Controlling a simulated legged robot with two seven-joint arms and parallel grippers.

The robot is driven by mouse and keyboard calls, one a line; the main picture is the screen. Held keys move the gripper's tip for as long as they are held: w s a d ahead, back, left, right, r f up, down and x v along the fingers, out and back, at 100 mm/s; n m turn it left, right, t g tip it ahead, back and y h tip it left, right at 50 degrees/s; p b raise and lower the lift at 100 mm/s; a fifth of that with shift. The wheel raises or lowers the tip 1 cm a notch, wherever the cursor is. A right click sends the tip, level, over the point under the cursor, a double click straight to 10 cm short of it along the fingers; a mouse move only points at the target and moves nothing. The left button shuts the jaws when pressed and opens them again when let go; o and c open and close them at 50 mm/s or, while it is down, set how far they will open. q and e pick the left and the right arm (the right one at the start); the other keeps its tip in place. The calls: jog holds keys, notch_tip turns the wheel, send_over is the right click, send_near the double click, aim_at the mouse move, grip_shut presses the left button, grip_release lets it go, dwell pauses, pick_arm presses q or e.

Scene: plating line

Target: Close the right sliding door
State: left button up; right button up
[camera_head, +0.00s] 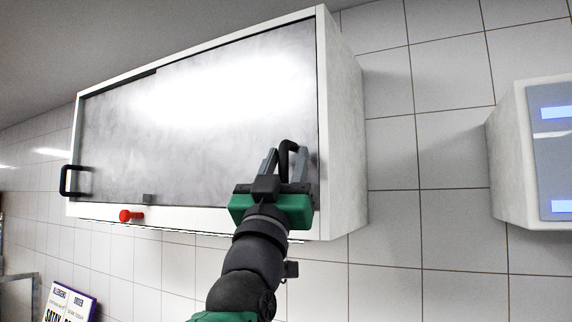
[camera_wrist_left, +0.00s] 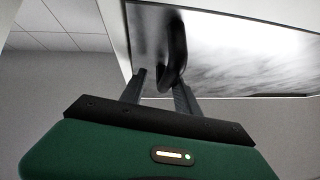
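The right sliding door (camera_head: 235,105) is a grey metal panel on a white wall cabinet (camera_head: 345,130). Its right edge lies at the cabinet's right frame, with no clear gap showing. Its black bar handle (camera_head: 286,150) is near that edge and also shows in the left wrist view (camera_wrist_left: 176,50). My left gripper (camera_head: 285,163) is at this handle, its two grey fingers apart on either side of it. In the left wrist view the fingers (camera_wrist_left: 160,85) stand apart, with the handle nearer the right one. My right gripper is not in view.
The left sliding door (camera_head: 112,140) has a black handle (camera_head: 66,181) at its left end. A white box with blue panels (camera_head: 512,150) hangs at the right. A sign (camera_head: 68,303) stands lower left.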

pick_arm(q)
jog(key=shift+w+d+f, duration=0.1)
jog(key=shift+w+f, duration=0.05)
jog(key=shift+f, duration=0.05)
jog(key=b+v, duration=0.4)
jog(key=w+f+b+v, duration=0.1)
jog(key=b+v, duration=0.2)
jog(key=s+r+b+v, duration=0.1)
jog(key=b+v, duration=0.5)
jog(key=v, duration=0.3)
jog(key=shift+s+f, duration=0.25)
jog(key=shift+s, duration=0.05)
